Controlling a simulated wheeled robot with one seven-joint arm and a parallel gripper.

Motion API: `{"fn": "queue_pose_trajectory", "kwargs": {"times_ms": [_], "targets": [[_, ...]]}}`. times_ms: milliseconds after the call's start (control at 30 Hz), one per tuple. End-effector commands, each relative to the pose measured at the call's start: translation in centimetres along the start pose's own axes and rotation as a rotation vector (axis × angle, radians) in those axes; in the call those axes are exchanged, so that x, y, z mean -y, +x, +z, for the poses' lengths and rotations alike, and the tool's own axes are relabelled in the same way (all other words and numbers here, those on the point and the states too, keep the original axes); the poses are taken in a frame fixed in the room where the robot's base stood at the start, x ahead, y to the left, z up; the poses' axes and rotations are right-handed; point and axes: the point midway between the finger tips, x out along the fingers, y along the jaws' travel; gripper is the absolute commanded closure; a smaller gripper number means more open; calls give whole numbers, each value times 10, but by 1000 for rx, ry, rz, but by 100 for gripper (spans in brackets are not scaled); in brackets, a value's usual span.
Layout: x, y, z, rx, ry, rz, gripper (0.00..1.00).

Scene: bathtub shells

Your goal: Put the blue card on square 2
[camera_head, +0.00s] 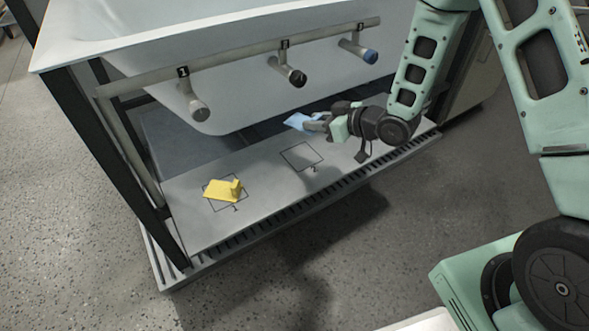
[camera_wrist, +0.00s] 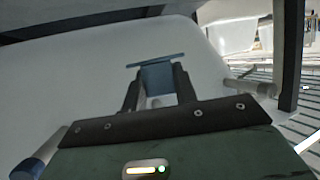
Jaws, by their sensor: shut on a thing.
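The blue card (camera_head: 297,121) is held in my gripper (camera_head: 319,123), above the grey shelf under the white tub, up and back from square 2. In the wrist view the blue card (camera_wrist: 157,74) sits between the two dark fingers of my gripper (camera_wrist: 157,88), which are shut on it. Square 2 (camera_head: 301,157) is a thin black outline on the shelf with its number in front, and it is empty. The yellow card (camera_head: 222,190) with its raised grip lies on square 1, slightly turned against the outline.
The white bathtub shell (camera_head: 230,70) overhangs the shelf (camera_head: 262,172) closely behind my gripper. A rail (camera_head: 240,55) with numbered tags and several pegs, one blue-ended (camera_head: 370,56), runs above. A dark post (camera_head: 105,165) stands at left. The grated edge (camera_head: 300,193) borders the shelf in front.

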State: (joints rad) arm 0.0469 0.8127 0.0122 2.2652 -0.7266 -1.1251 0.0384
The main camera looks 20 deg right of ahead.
Motion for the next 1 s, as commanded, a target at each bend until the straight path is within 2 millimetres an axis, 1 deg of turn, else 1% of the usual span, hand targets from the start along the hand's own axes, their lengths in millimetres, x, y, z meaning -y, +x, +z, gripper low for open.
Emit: {"fn": "queue_pose_trajectory", "kwargs": {"times_ms": [33, 167, 267, 367, 533, 733, 900, 1000], "targets": [[0, 5, 10, -2, -5, -8, 93], [2, 6, 12, -2, -12, -26, 93], [2, 9, 18, 0, -13, -32, 93], [3, 14, 32, 3, -11, -33, 93], [3, 27, 62, 2, -12, -33, 93], [3, 34, 78, -1, -13, -32, 93], [3, 43, 102, 1, -12, -32, 93], [2, 45, 105, -1, -13, -31, 93]]}}
